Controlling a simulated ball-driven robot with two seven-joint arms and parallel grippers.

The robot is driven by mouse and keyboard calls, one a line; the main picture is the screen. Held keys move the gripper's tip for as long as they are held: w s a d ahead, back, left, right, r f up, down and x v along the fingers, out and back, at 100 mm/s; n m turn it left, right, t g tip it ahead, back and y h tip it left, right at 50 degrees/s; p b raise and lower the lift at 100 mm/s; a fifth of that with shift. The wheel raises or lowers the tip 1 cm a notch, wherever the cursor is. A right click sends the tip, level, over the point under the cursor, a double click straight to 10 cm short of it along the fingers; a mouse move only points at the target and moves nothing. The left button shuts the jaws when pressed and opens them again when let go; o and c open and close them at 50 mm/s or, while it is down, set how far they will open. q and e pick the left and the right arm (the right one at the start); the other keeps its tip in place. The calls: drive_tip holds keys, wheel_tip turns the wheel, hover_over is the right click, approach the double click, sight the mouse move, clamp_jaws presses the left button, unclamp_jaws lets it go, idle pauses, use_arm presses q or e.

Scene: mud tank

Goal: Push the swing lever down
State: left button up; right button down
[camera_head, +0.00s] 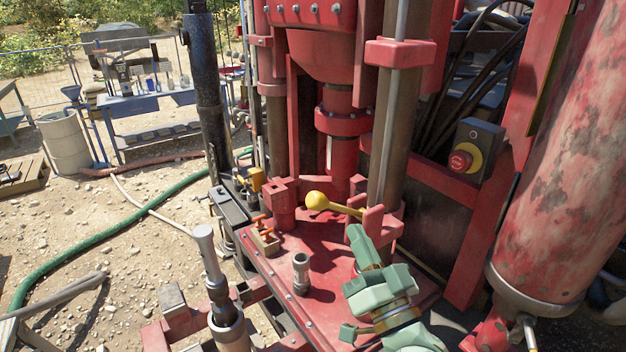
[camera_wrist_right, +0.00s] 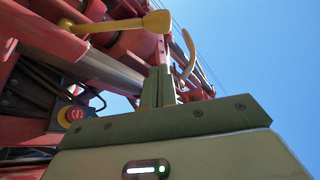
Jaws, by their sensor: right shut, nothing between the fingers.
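The swing lever (camera_head: 317,201) is a yellow rod with a round yellow knob at its left end. It sits in a red bracket beside the column and lies nearly level. In the right wrist view the yellow lever (camera_wrist_right: 155,22) runs across the upper left, above the fingers. My right gripper (camera_head: 358,233), pale green, is shut and empty. Its fingertips point up, just right of and below the lever rod in the head view. The green fingers (camera_wrist_right: 158,86) also show in the wrist view. I cannot tell whether they touch the lever. My left gripper is not in view.
The red deck (camera_head: 315,255) carries a short grey pipe piece (camera_head: 300,273) and a small block with orange handles (camera_head: 264,236). A red emergency button (camera_head: 460,161) is at the right. A large red cylinder (camera_head: 575,170) stands at far right. Thick red columns rise behind the lever.

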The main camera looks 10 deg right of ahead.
drive_tip(key=r, duration=0.2)
wheel_tip(320, 180, up, 5)
drive_tip(key=p, duration=0.3)
hover_over(339, 207)
drive_tip(key=s+a, duration=0.1)
drive_tip(key=s, duration=0.2)
use_arm(q)
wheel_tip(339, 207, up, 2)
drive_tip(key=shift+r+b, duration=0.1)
drive_tip(key=shift+b, duration=0.35)
use_arm(e)
drive_tip(key=shift+t, duration=0.3)
drive_tip(key=f, duration=0.1)
drive_tip(key=a+f, duration=0.2)
drive_tip(key=f, duration=0.1)
drive_tip(key=shift+s+f, duration=0.1)
drive_tip(key=shift+s, duration=0.1)
